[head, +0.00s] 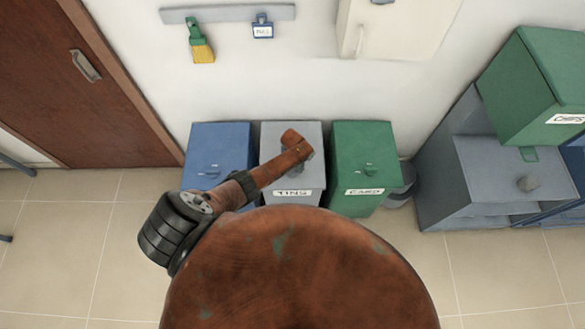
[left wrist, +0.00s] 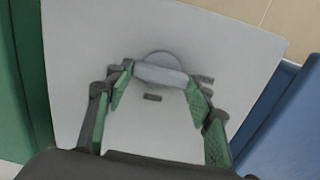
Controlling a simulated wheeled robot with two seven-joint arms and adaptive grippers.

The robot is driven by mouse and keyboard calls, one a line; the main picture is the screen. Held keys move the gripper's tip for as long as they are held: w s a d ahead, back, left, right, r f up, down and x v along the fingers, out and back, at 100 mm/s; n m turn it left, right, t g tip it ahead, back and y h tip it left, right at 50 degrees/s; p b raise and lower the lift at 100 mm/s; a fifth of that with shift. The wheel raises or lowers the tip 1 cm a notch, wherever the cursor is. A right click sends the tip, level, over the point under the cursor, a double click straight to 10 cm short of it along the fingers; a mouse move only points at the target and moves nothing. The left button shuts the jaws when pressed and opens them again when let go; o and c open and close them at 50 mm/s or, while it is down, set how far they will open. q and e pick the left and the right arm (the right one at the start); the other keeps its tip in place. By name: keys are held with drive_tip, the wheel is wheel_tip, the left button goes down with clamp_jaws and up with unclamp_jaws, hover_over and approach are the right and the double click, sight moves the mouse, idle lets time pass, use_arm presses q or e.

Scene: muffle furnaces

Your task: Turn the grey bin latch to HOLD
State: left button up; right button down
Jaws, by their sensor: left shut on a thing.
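The grey bin (head: 290,134) stands between a blue and a green bin and carries a TINS label. Its pale grey latch (left wrist: 160,75) sits on a round base on the lid, with small dark marks beside it, too small to read. My left gripper (left wrist: 158,82) is shut on the latch, with a green-padded finger on either side. In the head view my brown left arm covers part of the lid and hides most of the gripper and the latch. My right gripper is not in view.
The blue bin (head: 218,145) stands to the left and the green CARD bin (head: 362,146) to the right, close against the grey one. A grey cabinet (head: 450,170) and a green CHIPS box (head: 535,80) are farther right.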

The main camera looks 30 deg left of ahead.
use_arm(q)
drive_tip(key=shift+w+r+n, duration=0.1)
drive_tip(key=shift+n, duration=0.2)
drive_tip(key=o, duration=1)
drive_tip(key=shift+o, duration=0.8)
wheel_tip(320, 180, up, 12)
